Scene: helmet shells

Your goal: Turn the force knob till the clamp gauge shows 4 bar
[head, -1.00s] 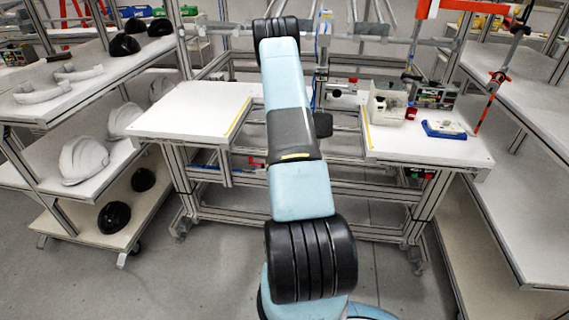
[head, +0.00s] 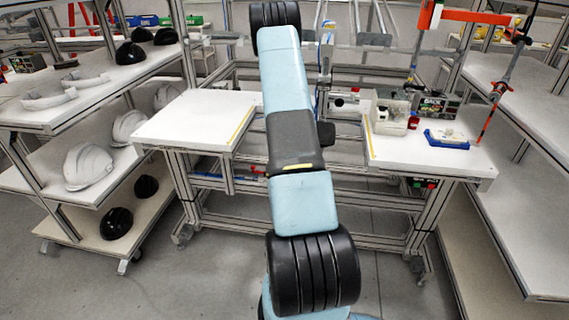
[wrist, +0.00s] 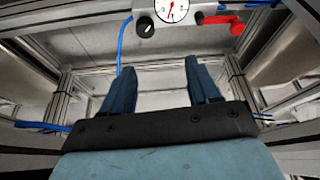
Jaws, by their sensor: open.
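In the wrist view, a round white clamp gauge (wrist: 172,10) with a red needle shows at the top edge, partly cut off. The needle points roughly downward; its scale is too small to read. A black force knob (wrist: 146,27) with a white mark sits just below and left of the gauge on the same grey unit. My gripper (wrist: 160,66) is open, with nothing between its two blue fingers. Its fingertips are below the knob in the picture and apart from it; the knob is above the gap, nearer the left finger. In the head view, my arm hides the gripper.
A red lever (wrist: 225,22) sticks out right of the gauge, and a blue hose runs down left of the knob. A shelf cart with helmet shells (head: 88,167) stands left.

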